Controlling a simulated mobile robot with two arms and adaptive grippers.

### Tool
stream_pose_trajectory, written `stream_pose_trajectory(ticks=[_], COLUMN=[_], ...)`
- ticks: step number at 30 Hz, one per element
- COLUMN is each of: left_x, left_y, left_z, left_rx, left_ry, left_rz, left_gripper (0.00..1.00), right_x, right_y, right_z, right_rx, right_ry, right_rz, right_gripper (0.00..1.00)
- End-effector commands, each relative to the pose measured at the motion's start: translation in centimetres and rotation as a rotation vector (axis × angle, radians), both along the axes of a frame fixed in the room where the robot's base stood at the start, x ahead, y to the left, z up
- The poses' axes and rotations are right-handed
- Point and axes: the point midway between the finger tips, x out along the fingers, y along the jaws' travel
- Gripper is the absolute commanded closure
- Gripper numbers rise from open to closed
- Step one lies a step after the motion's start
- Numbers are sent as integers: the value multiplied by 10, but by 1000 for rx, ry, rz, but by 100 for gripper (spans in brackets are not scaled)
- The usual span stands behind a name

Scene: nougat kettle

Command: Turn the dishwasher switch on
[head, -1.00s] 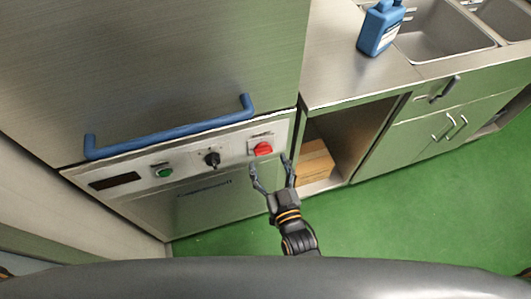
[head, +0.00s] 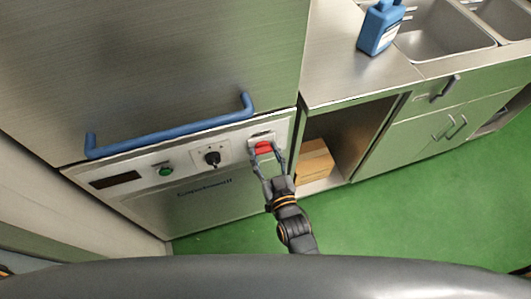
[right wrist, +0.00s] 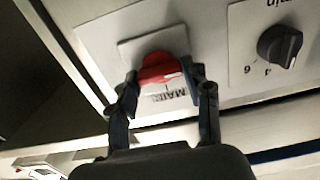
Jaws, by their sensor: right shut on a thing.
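The dishwasher's red switch (head: 263,148) sits at the right end of its control panel (head: 232,145). In the right wrist view the red switch (right wrist: 160,68) is on a light plate with the word "MAIN" by it. My right gripper (head: 264,153) is at the switch, its two fingers on either side of the red knob. In the right wrist view the right gripper's fingers (right wrist: 163,82) flank the knob and are shut on it. The fingers hide the knob's sides. My left gripper is not in view.
The panel also has a green button (head: 165,171), a black dial (head: 212,158) and a dark display (head: 115,181). A blue handle (head: 168,135) runs above it. An open cabinet with a cardboard box (head: 315,160) stands to the right. The green floor (head: 400,205) is clear.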

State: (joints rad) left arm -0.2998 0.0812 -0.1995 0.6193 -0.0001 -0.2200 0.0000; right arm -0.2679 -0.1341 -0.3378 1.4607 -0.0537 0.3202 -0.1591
Motion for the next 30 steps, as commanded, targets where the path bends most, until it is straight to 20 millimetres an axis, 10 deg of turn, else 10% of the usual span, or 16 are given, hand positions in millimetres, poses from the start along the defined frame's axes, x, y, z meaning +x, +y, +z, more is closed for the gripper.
stream_pose_trajectory(ticks=[30], left_x=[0], left_y=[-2], left_z=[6], left_rx=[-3], left_ry=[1], left_rz=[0], left_gripper=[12], right_x=[0], right_y=[-2], right_z=[-1], right_rx=[654], right_ry=[213], right_rz=[1], right_gripper=[83])
